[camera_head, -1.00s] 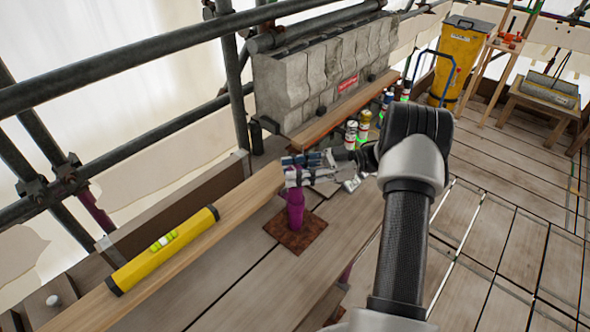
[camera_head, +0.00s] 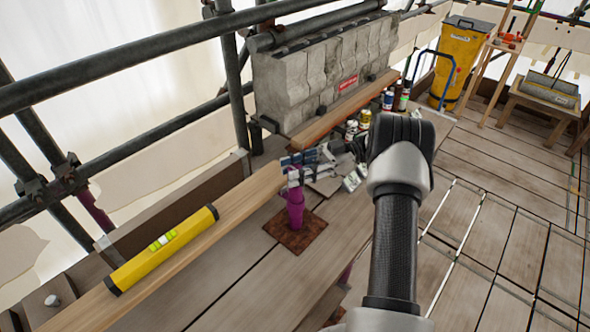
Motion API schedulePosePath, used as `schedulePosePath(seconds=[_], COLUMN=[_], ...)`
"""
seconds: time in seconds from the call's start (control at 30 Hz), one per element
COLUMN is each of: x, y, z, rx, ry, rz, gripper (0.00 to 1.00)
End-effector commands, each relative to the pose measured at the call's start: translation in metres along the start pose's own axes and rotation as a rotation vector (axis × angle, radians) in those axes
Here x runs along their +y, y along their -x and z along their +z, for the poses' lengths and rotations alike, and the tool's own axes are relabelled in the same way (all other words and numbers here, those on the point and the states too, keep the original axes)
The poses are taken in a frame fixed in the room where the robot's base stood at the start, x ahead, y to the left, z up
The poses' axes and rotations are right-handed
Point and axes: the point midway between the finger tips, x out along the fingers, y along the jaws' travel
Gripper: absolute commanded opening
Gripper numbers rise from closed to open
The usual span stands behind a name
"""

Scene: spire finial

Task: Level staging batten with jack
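A long wooden batten (camera_head: 232,202) runs from the lower left toward the middle, with a yellow spirit level (camera_head: 165,250) lying along it. A purple screw jack (camera_head: 296,208) stands upright on a rusty square plate (camera_head: 295,232) near the batten's far end. My gripper (camera_head: 292,168) is at the top of the jack, with its fingers around or just beside the jack's head. The fingers look close together, but I cannot tell whether they grip it. The level's bubble is too small to read.
Cans (camera_head: 388,100) stand beyond my arm. Scaffold tubes (camera_head: 130,62) cross the left. A yellow bin (camera_head: 455,62) and a small wooden bench (camera_head: 540,100) stand at the back right. The right decking is clear.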

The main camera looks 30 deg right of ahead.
Motion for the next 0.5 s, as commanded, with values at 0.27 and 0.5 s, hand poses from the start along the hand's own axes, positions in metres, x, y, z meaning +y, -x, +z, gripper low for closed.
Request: schedulePosePath(seconds=[0.27,0.5], x=[0.0001,0.0001], y=[0.0002,0.0000], z=[-0.0004,-0.0002], rx=[0.000,-0.001], ry=[0.001,0.001], rz=[0.001,0.001], gripper=[0.52,0.54])
